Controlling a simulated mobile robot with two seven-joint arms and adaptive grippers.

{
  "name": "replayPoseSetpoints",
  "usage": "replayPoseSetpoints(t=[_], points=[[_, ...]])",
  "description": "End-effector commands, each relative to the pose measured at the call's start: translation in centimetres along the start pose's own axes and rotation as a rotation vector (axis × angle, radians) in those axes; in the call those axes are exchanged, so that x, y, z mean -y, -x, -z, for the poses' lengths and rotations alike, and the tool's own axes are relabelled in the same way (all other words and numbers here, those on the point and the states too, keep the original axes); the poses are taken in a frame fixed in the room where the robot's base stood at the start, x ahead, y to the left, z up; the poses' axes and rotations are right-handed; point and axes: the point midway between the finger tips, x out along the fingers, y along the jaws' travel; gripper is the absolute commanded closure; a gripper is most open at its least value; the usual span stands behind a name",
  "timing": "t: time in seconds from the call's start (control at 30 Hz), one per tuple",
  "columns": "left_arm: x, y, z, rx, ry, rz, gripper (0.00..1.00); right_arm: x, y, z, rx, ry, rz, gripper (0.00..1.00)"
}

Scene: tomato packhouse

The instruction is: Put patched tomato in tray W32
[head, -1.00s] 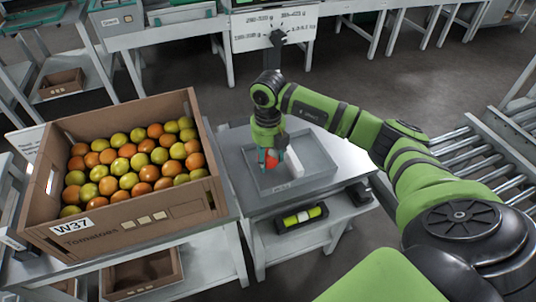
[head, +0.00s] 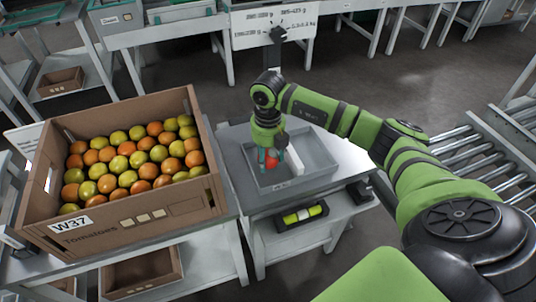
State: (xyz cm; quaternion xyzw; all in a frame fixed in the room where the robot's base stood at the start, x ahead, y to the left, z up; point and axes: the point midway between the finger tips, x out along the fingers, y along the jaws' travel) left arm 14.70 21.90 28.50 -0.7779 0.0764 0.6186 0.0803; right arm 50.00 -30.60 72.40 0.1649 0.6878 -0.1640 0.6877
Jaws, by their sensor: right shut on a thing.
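My right gripper (head: 271,158) is shut on a red tomato (head: 270,163), low over the grey tray (head: 318,166) on the metal table. The fingers hide much of the tomato, and I cannot tell whether it touches the tray floor. No patch on it can be made out. The tray has a small label (head: 282,185) on its front edge, too small to read. A pale upright piece (head: 293,167) shows just right of the fingers; I cannot tell what it is. My left gripper is not in view.
A cardboard box (head: 160,222) marked W37, full of orange and yellow-green tomatoes, stands left of the tray. A yellow-green cylinder in a dark holder (head: 303,214) sits on the shelf below. A sign (head: 270,27) stands behind the tray. A roller conveyor (head: 450,150) is at right.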

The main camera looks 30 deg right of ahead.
Motion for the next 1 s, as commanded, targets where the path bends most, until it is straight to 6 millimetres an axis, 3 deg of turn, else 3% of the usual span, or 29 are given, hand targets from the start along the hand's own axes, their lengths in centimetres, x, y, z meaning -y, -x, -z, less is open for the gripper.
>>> replayPoseSetpoints(t=[0.17, 0.2, 0.23, 0.27, 0.5, 0.6, 1.0], points=[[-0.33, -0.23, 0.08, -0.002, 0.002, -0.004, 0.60, 0.01, -0.33, 0.00, 0.000, 0.000, 0.000, 0.59], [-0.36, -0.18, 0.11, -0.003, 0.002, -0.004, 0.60, 0.01, -0.27, -0.01, 0.000, 0.000, 0.000, 0.31], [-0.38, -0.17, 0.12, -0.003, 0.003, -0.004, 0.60, 0.01, -0.26, -0.01, 0.000, 0.000, 0.000, 0.19], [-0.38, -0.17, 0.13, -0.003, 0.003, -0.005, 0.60, 0.01, -0.26, -0.01, 0.000, 0.000, 0.000, 0.16], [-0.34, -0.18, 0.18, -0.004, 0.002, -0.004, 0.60, 0.01, -0.26, -0.01, 0.000, 0.000, 0.000, 0.16], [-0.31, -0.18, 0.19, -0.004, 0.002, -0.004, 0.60, 0.02, -0.28, 0.00, 0.000, 0.000, 0.000, 0.31], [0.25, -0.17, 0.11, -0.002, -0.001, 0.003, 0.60, 0.00, -0.26, 0.00, 0.000, 0.000, 0.000, 0.31]])
